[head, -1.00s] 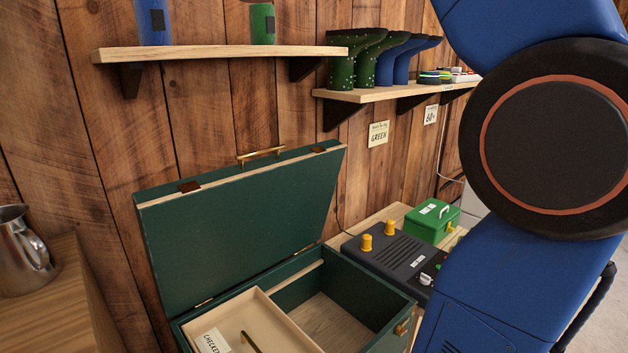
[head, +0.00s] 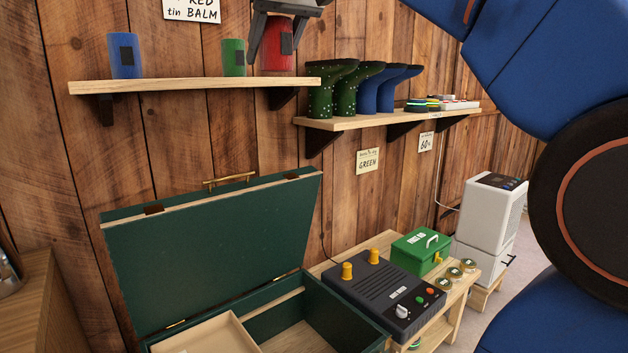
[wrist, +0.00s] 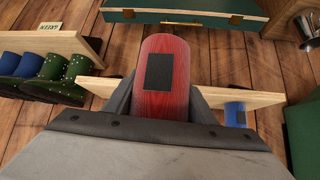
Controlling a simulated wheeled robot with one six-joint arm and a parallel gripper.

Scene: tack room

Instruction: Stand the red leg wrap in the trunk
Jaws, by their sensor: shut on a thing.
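The red leg wrap (head: 277,45) is an upright red cylinder with a dark patch, at the right end of the upper shelf. My gripper (head: 284,30) is shut on it from above and in front, and partly covers it. In the wrist view the red wrap (wrist: 164,80) sits between the two fingers (wrist: 163,100). I cannot tell whether its base touches the shelf. The green trunk (head: 215,255) stands open below, its lid raised against the wall. A pale tray (head: 210,336) fills the left of the trunk, and an open compartment (head: 298,338) shows on the right.
The upper shelf (head: 190,84) also holds a blue wrap (head: 124,56) and a green wrap (head: 233,58). The lower shelf (head: 350,122) carries several boots. Right of the trunk are a black box with knobs (head: 385,292) and a green first-aid box (head: 421,250).

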